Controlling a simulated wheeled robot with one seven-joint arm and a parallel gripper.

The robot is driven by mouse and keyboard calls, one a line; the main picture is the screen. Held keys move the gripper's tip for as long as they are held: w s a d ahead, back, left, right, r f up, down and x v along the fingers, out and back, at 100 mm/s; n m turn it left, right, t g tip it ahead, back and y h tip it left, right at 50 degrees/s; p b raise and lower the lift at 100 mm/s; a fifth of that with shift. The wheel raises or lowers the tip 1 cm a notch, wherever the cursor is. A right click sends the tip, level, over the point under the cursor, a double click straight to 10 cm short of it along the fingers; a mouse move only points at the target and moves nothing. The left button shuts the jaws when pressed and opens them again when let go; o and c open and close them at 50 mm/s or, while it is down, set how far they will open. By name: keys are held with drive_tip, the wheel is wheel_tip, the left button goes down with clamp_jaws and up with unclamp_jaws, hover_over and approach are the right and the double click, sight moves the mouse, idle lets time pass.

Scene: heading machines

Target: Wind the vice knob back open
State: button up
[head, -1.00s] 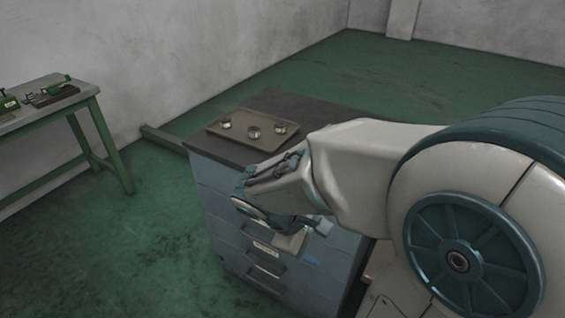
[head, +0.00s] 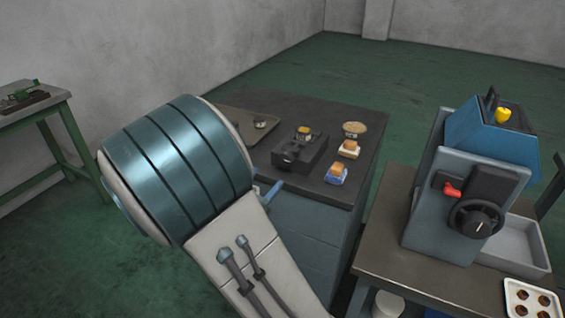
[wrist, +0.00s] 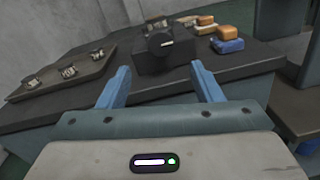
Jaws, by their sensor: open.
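The vice (head: 310,155) is a dark block on the black top of the grey-blue drawer cabinet, with a small brass-coloured piece at its back. Its round black knob (head: 287,159) with a pale mark faces the near side. In the wrist view the vice (wrist: 178,57) stands beyond my fingers, and the knob (wrist: 160,42) faces me, slightly above the gap between them. My gripper (wrist: 161,74) is open, with its two blue fingers apart and nothing between them. In the head view my arm hides most of the gripper, and only a bit of blue finger shows by the cabinet edge.
A tray (wrist: 60,87) with several metal pieces lies left of the vice. A blue machine (head: 440,190) with a handwheel stands on the bench at right.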

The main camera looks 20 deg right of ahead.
sight(283, 160)
drive_tip(key=x, duration=0.9)
drive_tip(key=shift+w+d, duration=0.2)
drive_tip(key=shift+d, duration=0.1)
drive_tip(key=c, duration=1)
